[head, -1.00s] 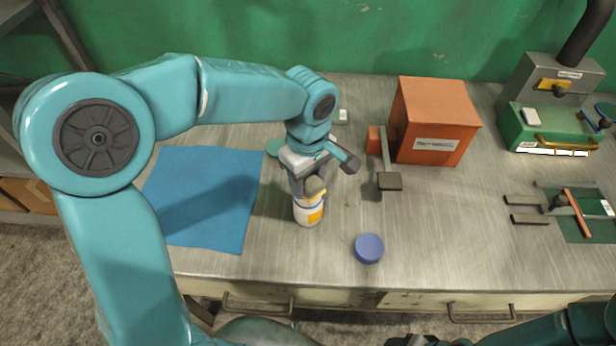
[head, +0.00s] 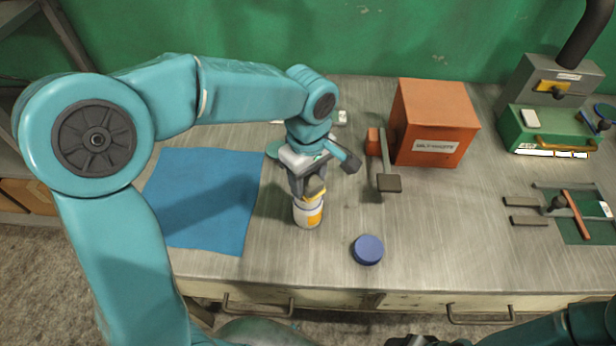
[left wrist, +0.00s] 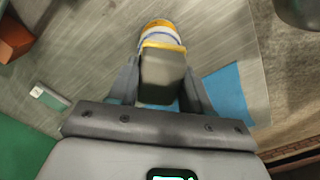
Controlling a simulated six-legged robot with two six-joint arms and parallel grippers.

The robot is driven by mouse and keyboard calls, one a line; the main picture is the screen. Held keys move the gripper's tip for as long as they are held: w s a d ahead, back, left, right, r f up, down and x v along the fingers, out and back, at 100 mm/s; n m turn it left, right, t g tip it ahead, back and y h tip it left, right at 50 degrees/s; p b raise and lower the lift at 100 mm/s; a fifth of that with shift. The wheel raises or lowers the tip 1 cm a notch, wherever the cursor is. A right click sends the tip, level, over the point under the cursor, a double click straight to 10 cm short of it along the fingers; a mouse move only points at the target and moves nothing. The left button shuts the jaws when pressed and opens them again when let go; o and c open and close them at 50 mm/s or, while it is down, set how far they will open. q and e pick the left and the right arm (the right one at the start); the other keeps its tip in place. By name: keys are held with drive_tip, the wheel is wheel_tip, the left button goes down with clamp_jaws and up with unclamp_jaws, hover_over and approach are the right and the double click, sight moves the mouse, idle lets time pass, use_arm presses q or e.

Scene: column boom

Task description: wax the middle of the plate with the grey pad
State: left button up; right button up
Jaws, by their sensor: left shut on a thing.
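My left gripper (head: 308,184) is shut on the grey pad (left wrist: 163,72), a dark grey block with a yellow edge. It holds the pad right over a white jar (head: 308,213) with a yellow label. The pad is at the top of the jar, which also shows beyond it in the left wrist view (left wrist: 160,29); I cannot tell if they touch. A dark green plate (head: 590,229) lies at the right, partly under a red bar. I cannot tell if it is the task's plate. My right gripper (head: 412,341) is barely in view at the bottom edge.
A blue round lid-like disc (head: 367,250) lies right of the jar. A blue cloth (head: 205,200) lies to the left. An orange box (head: 435,125) and a dark metal bracket (head: 388,165) stand behind. The bench between disc and right-hand fixture is clear.

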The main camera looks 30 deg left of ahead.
sight(308, 179)
use_arm(q)
drive_tip(key=shift+r+p, duration=2.1)
drive_tip(key=shift+r, duration=1.05)
drive_tip(key=shift+f, duration=0.15)
